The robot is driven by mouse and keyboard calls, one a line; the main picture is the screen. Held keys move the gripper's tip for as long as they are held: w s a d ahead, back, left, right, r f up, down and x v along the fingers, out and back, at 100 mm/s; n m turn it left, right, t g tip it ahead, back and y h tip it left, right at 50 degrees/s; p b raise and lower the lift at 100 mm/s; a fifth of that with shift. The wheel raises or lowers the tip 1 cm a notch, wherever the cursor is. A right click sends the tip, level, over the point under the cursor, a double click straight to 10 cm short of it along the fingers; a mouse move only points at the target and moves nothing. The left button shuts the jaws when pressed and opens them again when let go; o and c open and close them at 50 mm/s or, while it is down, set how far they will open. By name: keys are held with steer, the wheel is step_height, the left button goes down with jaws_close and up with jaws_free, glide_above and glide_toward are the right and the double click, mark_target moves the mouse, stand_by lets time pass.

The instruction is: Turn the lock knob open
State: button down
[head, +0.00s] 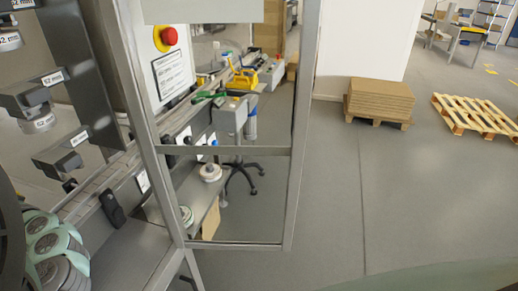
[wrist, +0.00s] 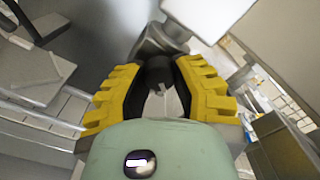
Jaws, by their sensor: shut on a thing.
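In the wrist view, a dark round lock knob (wrist: 158,72) sits on a grey metal fitting (wrist: 160,42). My gripper (wrist: 160,80) has its two yellow ribbed fingers on either side of the knob and is shut on it. The fingers hide parts of the knob's sides, and its turn angle is hard to read. In the head view, my mint and grey arm shows at the lower left, while my gripper and the held knob cannot be made out.
A metal-framed door (head: 300,120) stands in the middle of the head view.

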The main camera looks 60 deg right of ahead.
steer(key=n+b, duration=0.1)
steer(key=n, duration=0.1)
steer(key=n+b, duration=0.3)
steer(key=b, duration=0.1)
steer(key=shift+f+n, duration=0.25)
steer(key=shift+n, duration=0.15)
steer(key=shift+r+n+b, duration=0.15)
steer(key=shift+n+b, duration=0.45)
steer(key=shift+b, duration=0.05)
steer(key=c, duration=0.7)
jaws_free()
steer(key=shift+r, duration=0.1)
